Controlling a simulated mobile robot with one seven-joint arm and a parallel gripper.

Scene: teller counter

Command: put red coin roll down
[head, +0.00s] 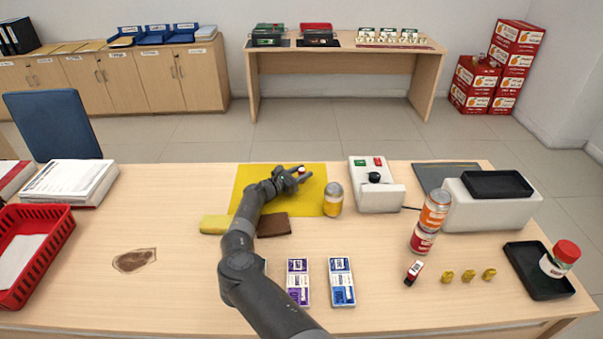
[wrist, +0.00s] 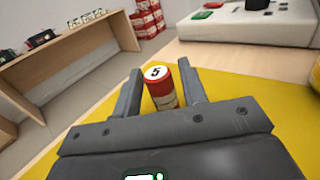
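The red coin roll (wrist: 162,92) has a red wrapper, a pale lower band and a white top marked 5. In the head view the roll (head: 302,170) shows small between the fingertips of my gripper (head: 300,174), over the far right part of the yellow mat (head: 256,176). I cannot tell whether its base touches the mat; the lower end is partly hidden.
A white device (head: 376,188) with a black knob is further right. A yellow sponge-like block (head: 214,224) and a brown wallet (head: 274,225) lie at the near edge. The mat's left part is bare.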

